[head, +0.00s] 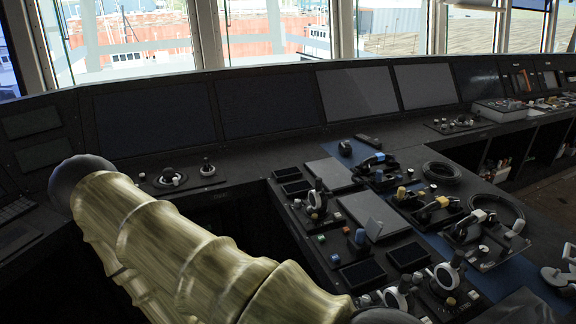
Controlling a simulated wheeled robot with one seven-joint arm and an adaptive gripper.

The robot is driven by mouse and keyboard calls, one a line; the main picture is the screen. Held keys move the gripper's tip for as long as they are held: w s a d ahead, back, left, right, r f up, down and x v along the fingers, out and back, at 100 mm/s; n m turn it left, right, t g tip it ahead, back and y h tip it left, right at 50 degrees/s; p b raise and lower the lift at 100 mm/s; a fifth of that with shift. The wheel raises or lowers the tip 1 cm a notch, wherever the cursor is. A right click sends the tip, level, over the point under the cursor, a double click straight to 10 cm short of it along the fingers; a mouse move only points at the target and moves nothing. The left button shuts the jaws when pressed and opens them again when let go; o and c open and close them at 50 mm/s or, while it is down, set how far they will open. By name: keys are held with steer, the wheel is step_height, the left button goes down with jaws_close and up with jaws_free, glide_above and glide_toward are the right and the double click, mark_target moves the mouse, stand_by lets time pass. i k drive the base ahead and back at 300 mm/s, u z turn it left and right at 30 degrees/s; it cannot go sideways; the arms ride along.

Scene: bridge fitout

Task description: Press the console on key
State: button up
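The console (255,185) runs across the view under the windows, with a nearer panel section (300,225) full of controls at the centre right. I cannot tell which key is the on key, as the labels are too small to read. My arm (180,245), in a yellowish ribbed cover, crosses the lower left and hides part of the console. My gripper is not in view.
Dark screens (155,118) line the back of the console. Levers with white knobs (315,199) and yellow knobs (443,201) stand up from the panels. Coiled black cables (441,171) lie at the right. A small joystick panel (170,176) lies beyond my arm.

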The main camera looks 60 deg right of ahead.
mark_target(320, 239)
steer(key=u, duration=0.15)
steer(key=i, duration=0.6)
steer(key=z, duration=2.95)
